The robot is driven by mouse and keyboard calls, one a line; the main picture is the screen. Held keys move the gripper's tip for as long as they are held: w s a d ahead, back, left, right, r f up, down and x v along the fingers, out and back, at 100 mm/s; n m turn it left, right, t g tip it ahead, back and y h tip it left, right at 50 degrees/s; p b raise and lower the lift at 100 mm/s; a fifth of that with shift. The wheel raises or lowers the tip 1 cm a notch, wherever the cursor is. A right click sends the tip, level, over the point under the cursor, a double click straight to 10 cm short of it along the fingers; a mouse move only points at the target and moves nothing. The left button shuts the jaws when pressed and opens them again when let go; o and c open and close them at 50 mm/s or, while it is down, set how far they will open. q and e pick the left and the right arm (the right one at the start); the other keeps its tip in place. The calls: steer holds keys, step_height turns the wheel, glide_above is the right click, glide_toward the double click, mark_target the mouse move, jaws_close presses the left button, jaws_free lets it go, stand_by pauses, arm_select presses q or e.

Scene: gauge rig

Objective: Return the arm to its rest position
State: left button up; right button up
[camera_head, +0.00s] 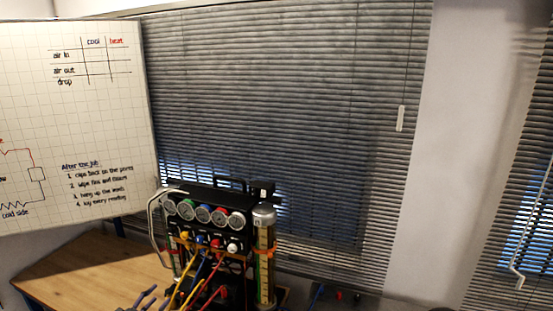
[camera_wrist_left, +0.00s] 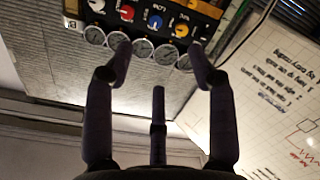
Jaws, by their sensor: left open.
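My left gripper (camera_head: 148,298) shows at the bottom edge of the head view, just left of the coloured hoses; only its dark fingertips are in view. In the left wrist view my left gripper (camera_wrist_left: 160,58) has its fingers spread, with nothing between them. The gauge rig (camera_head: 208,215) stands beyond it, a black case with a row of round gauges and coloured knobs. The rig also shows upside down at the top of the left wrist view (camera_wrist_left: 140,18), apart from the fingers as far as I can tell. My right gripper is not in view.
Yellow, red and blue hoses (camera_head: 192,285) hang in front of the rig. A graduated cylinder (camera_head: 265,262) stands at its right side. The wooden tabletop (camera_head: 90,268) is bare at the left. A whiteboard (camera_head: 75,130) and window blinds (camera_head: 280,110) stand behind.

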arm_select(q)
steer(key=s+d+f+g+y, duration=0.1)
steer(key=s+d+f+g, duration=0.3)
steer(key=f, duration=0.4)
steer(key=s+d+f+g, duration=0.1)
steer(key=s+d+f, duration=0.3)
steer(key=d+f, duration=0.35)
steer(key=s+d+f+g+y, duration=0.1)
steer(key=s+d+f+g, duration=0.25)
steer(key=f, duration=0.45)
steer(key=s+d+f+m+g, duration=0.1)
steer(key=s+d+f+g, duration=0.2)
steer(key=s, duration=0.6)
steer(key=s+d+f+m+g+h, duration=0.1)
steer(key=s+d+f+g, duration=0.15)
steer(key=s+d, duration=0.4)
steer(key=s+d+f+g, duration=0.2)
steer(key=s+d+g, duration=0.1)
steer(key=s, duration=0.7)
step_height(320, 180, down, 19)
steer(key=w+d+m+b, duration=0.1)
steer(key=w+b, duration=0.1)
steer(key=b, duration=1.8)
steer(key=shift+w+t+b, duration=0.15)
steer(key=shift+t+b, duration=0.2)
steer(key=shift+t, duration=0.05)
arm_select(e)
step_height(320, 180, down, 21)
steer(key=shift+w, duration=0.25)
